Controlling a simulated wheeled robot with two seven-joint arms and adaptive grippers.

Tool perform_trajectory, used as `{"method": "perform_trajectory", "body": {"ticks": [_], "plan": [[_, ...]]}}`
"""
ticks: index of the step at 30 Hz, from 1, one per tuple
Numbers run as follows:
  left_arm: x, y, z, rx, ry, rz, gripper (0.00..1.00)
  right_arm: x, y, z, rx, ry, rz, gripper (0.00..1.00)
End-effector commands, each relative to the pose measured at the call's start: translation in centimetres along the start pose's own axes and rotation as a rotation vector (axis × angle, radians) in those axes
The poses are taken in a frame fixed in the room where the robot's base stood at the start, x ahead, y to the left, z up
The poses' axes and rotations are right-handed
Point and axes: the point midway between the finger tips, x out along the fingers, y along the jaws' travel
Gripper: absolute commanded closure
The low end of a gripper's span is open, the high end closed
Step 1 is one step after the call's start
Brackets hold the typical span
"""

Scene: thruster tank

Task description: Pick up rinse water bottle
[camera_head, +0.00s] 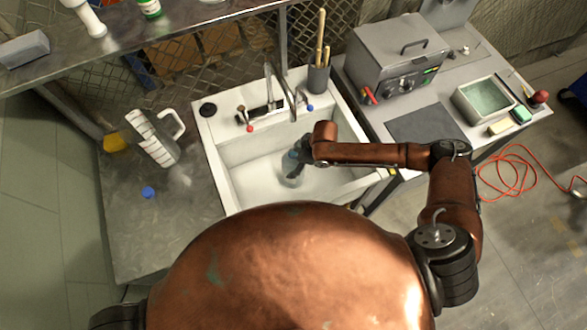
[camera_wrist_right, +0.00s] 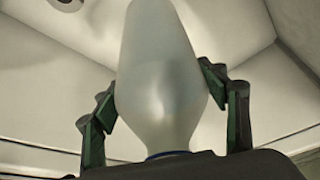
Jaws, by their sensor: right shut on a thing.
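The rinse water bottle, a pale translucent bottle (camera_head: 291,180), is in the white sink (camera_head: 240,150), partly hidden by my right gripper (camera_head: 297,160). In the right wrist view the bottle (camera_wrist_right: 160,75) fills the middle, with a blue ring at its near end. The dark green fingers of my right gripper (camera_wrist_right: 163,100) press on it from both sides, so the gripper is shut on it. I cannot tell whether the bottle touches the sink floor. My left gripper is not in view.
The faucet (camera_head: 275,95) stands at the sink's back edge, beside a holder with wooden tools (camera_head: 319,75). A white-striped jug (camera_head: 152,138) and a blue cap (camera_head: 149,192) are on the left counter. A grey metal box (camera_head: 398,60) and a tray (camera_head: 485,100) are on the right.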

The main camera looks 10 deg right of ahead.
Motion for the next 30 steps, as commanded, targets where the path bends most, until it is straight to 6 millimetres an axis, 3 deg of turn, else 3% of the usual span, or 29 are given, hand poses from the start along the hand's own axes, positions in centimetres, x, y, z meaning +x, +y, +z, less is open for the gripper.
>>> {"method": "perform_trajectory", "body": {"ticks": [12,22,30], "plan": [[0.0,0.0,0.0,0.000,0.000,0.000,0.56,0.0,0.0,0.0,0.001,-0.001,0.000,0.91],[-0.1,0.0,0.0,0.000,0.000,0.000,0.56,-0.7,0.2,-0.5,-0.003,0.006,0.004,0.92],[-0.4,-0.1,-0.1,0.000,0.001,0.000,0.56,-4.5,0.2,-2.1,-0.004,0.008,0.005,0.92]]}}
